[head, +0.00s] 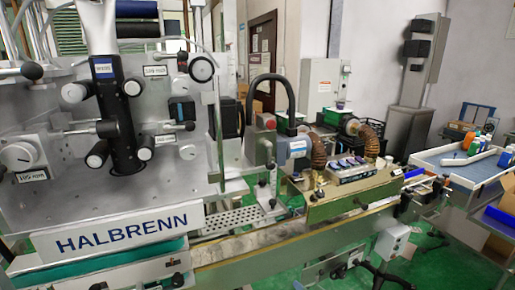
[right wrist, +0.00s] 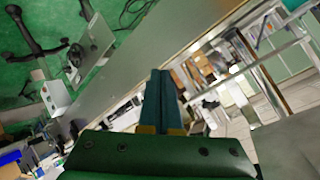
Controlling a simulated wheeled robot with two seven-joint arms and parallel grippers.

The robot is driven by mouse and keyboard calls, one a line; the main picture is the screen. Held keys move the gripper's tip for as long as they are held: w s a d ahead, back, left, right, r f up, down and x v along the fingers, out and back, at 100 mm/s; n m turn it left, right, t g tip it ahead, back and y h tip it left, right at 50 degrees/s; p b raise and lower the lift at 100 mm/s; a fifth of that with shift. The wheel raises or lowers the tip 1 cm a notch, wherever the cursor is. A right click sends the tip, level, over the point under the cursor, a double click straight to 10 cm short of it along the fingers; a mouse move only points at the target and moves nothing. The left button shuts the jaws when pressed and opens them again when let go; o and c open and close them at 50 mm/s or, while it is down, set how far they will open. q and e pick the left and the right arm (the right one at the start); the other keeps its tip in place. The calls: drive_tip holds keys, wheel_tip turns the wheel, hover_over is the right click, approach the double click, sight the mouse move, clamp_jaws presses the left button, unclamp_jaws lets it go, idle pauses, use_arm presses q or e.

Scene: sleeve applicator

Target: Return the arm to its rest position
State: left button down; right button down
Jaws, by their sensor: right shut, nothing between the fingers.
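My right gripper (right wrist: 160,74) shows in the right wrist view, with its green body at the bottom and two teal fingers pressed together. Nothing shows between the fingers. Beyond the fingertips lies a long grey rail or bench edge, seen at a slant; I cannot tell the exact gap, and no contact shows. I cannot make out the right gripper clearly in the head view. My left gripper is not visible in either view.
The HALBRENN machine (head: 122,238) fills the left of the head view. A conveyor (head: 262,243) runs right from it, past a brass-coloured unit (head: 345,198). A grey control box (head: 391,241) hangs at its front. A blue-and-white tray table (head: 458,169) stands at right. Green floor is partly clear.

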drive_tip(key=s+d+f+n+g, duration=0.1)
drive_tip(key=s+f+g, duration=0.1)
drive_tip(key=s+f, duration=0.45)
drive_tip(key=s+f+n+g, duration=0.2)
drive_tip(key=s+f, duration=0.2)
drive_tip(key=f, duration=0.6)
drive_tip(key=s+d+f+n+g, duration=0.1)
drive_tip(key=s+f, duration=0.4)
drive_tip(key=s, duration=0.6)
drive_tip(key=s+d+f+n+g+h, duration=0.1)
drive_tip(key=s+f, duration=0.4)
drive_tip(key=s, duration=0.6)
drive_tip(key=s+d+f+n+g+h, duration=0.1)
drive_tip(key=s+f+n+g, duration=0.3)
drive_tip(key=s, duration=0.8)
drive_tip(key=shift+d+f+b, duration=0.3)
drive_tip(key=shift+d+f, duration=0.1)
drive_tip(key=shift+d, duration=0.3)
